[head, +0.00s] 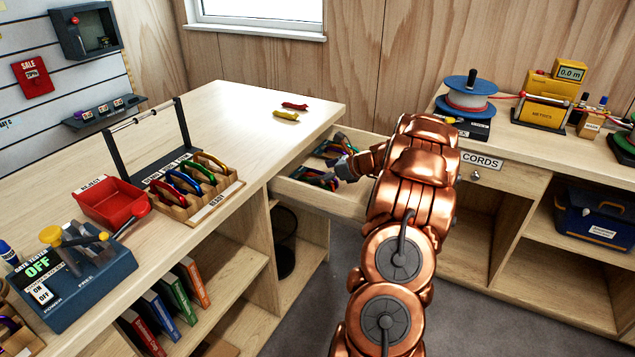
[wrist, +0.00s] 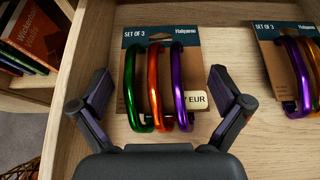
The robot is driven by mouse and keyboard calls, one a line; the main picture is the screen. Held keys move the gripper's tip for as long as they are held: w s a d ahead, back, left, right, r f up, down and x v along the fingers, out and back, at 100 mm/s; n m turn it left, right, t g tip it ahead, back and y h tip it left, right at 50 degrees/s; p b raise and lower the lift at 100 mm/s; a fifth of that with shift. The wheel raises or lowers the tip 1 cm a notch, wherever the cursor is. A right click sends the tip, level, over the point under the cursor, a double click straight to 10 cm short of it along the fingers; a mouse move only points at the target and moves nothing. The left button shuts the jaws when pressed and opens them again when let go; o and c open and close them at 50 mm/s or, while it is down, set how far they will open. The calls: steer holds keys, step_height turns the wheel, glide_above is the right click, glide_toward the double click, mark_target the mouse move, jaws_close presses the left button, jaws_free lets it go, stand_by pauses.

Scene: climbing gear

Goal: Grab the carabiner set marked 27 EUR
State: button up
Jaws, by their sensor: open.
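A carded carabiner set (wrist: 157,88) lies in the open wooden drawer (head: 318,197), with a green, an orange and a purple carabiner on a "SET OF 3" card. Its white price tag (wrist: 194,100) reads "7 EUR"; the start of the number is hidden by the purple carabiner. A second set (wrist: 292,75) with purple and orange carabiners lies to its right, cut by the frame edge, its price not visible. My gripper (wrist: 160,85) is open, its fingers on either side of the first set. In the head view my gripper (head: 345,167) is inside the drawer, partly hidden by my arm.
The counter (head: 262,105) above the drawer carries a carabiner rack (head: 190,190), a red reject bin (head: 112,203) and two loose carabiners (head: 288,112). The drawer's wooden wall and shelved books (wrist: 32,42) stand left in the wrist view. Bare drawer floor separates the two sets.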

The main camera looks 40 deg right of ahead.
mark_target(313, 173)
steer(key=shift+x, duration=1.8)
steer(key=c, duration=1.1)
steer(key=shift+r, duration=0.15)
